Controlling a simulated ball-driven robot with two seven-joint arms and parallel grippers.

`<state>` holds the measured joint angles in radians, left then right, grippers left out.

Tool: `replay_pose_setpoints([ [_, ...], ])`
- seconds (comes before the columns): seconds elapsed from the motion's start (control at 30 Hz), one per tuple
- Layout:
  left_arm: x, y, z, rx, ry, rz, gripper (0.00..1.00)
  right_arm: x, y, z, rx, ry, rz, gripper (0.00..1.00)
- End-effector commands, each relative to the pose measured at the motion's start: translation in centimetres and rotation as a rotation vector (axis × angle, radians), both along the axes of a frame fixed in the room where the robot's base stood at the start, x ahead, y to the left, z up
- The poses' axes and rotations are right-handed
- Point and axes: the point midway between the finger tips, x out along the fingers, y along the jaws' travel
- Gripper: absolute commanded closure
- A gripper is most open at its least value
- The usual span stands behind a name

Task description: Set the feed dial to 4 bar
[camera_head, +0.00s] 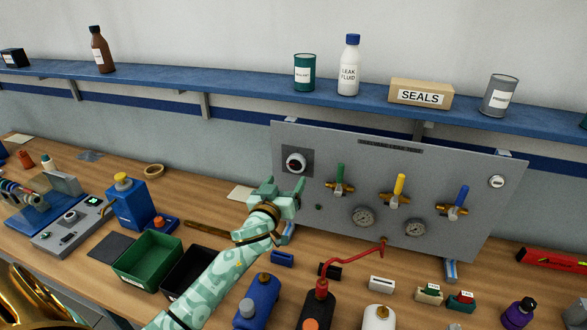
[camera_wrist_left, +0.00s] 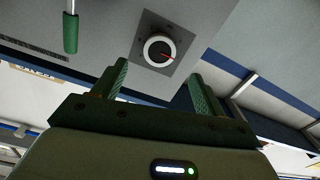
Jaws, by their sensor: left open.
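The feed dial (camera_head: 296,163) is a white and dark round knob on a dark square plate at the upper left of the grey panel (camera_head: 330,140). In the left wrist view the dial (camera_wrist_left: 159,50) shows a red pointer mark; its scale is too small to read. My left gripper (camera_head: 285,185) is open and empty, just below and in front of the dial, apart from it. In the left wrist view its two green fingers (camera_wrist_left: 158,88) stand either side below the dial. My right gripper is not in view.
The panel also carries green (camera_head: 339,176), yellow (camera_head: 399,187) and blue (camera_head: 460,197) valve levers and two gauges (camera_head: 363,215). A red hose (camera_head: 350,263) rises in front. Green (camera_head: 147,258) and black bins (camera_head: 188,272) and several bottles crowd the bench. A blue shelf (camera_head: 240,86) runs above.

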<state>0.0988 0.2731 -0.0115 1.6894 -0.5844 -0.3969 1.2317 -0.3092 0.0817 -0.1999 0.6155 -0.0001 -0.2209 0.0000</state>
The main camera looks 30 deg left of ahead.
Motion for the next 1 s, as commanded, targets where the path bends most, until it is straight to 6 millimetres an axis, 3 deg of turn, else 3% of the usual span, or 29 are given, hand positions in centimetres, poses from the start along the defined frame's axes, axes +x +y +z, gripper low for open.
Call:
replay_pose_setpoints([
  [0.1, 2.8, 0.7, 0.0, 0.002, 0.000, 0.001, 0.28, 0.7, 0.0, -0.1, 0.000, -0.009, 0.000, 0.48],
  [0.3, 6.0, 1.4, -0.1, 0.001, 0.000, 0.001, 0.28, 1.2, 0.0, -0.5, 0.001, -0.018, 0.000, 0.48],
  [0.73, 7.1, 1.7, -0.1, 0.001, 0.001, 0.000, 0.28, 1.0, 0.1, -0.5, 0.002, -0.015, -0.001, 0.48],
  [0.9, 7.1, 1.7, -0.1, 0.001, 0.001, 0.000, 0.73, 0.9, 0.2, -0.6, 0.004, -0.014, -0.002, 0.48],
  [1.0, 7.1, 1.7, -0.1, 0.001, 0.001, 0.000, 0.73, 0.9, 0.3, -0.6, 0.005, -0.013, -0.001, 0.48],
])
